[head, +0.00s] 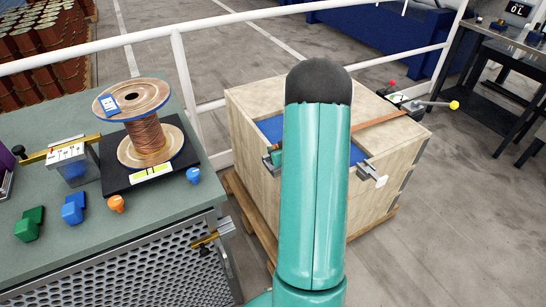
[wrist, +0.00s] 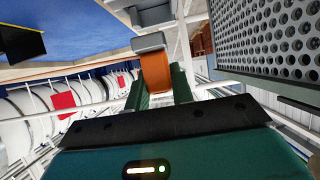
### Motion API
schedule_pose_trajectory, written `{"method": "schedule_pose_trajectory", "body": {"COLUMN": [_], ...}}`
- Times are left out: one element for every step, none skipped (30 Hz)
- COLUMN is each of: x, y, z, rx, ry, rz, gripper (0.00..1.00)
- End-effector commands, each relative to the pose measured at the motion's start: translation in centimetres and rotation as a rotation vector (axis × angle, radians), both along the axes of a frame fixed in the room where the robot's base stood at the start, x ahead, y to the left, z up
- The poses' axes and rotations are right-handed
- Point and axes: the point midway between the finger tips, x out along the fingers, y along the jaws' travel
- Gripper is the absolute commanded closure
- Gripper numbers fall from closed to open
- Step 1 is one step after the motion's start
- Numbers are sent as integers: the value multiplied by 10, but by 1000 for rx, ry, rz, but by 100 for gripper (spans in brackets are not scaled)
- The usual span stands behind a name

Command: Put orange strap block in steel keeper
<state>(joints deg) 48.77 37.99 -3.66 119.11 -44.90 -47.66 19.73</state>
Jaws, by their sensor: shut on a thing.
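My gripper (wrist: 159,80) is shut on the orange strap block (wrist: 155,72), which sits between its two green fingers in the wrist view. A grey piece lies across the block's far end; I cannot tell whether it is part of the block or touching it. A grey steel bracket (wrist: 152,15), which looks like the steel keeper, is just beyond, at the top edge. In the head view, steel brackets show on the crate's near side, one left of my arm (head: 272,160) and one right (head: 372,173).
The wooden crate (head: 400,165) has a blue interior and an orange strap (head: 385,119) at its back right. The green bench (head: 150,225) on the left carries a copper wire spool (head: 147,135), a green block (head: 30,223) and a blue block (head: 74,207). A white railing (head: 240,102) runs behind.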

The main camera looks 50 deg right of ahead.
Motion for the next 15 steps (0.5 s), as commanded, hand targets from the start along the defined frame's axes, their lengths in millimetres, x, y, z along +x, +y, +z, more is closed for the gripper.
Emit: {"method": "schedule_pose_trajectory", "body": {"x": [3,4,6,8,10,13,14,13,13,13,12,12,13,13,13], "y": [0,1,2,2,3,5,5,4,4,4,4,4,4,4,4], "z": [-3,-4,-6,-9,-11,-15,-20,-25,-31,-36,-40,-43,-44,-45,-45], "rx": [-1,-2,-2,0,0,2,1,1,1,2,2,0,-1,-1,-2], "ry": [-1,-1,-1,0,0,1,1,2,1,1,1,0,-1,-1,-1], "rz": [0,0,0,0,1,0,-1,-1,-1,-2,-2,-2,-2,-2,-1], "gripper": [100,100,100,100,100,100,100,100,100,100,100,100,100,100,100]}}
